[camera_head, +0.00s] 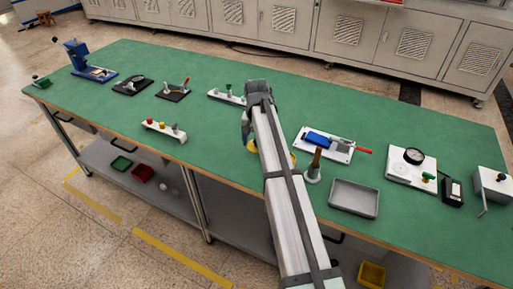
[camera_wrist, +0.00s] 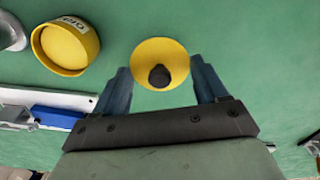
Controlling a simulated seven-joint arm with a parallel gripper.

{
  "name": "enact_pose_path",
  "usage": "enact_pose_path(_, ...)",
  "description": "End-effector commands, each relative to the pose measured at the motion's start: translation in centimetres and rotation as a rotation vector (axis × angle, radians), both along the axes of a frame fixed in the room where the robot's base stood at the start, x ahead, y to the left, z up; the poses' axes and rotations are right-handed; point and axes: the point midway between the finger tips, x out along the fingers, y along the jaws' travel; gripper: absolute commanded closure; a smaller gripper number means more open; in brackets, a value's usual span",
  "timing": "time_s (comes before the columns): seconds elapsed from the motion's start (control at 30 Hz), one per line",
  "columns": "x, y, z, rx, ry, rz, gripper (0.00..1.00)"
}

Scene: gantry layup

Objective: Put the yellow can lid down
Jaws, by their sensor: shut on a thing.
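The yellow can lid (camera_wrist: 146,72) is a round yellow disc with a black knob (camera_wrist: 160,77). In the wrist view it lies between the two blue-grey fingers of my gripper (camera_wrist: 162,80), which is shut on it. The green surface shows behind it; I cannot tell whether the lid touches it. A yellow can (camera_wrist: 66,45) with a white label is to the left in the wrist view, apart from the lid. In the head view my arm hides most of my gripper (camera_head: 247,122), and only yellow edges (camera_head: 251,147) show beside the arm.
A metal cup with a brown handle (camera_head: 314,172) stands right of my arm.

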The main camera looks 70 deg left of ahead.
Motion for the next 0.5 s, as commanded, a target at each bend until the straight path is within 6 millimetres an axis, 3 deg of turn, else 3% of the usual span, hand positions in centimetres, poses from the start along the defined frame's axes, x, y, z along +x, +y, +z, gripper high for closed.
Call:
enact_pose_path(0.33, 0.0, 0.0, -3.6, -0.001, 0.0, 0.0, 0.56)
enact_pose_path(0.5, 0.0, 0.0, -3.8, 0.0, 0.0, 0.0, 0.56)
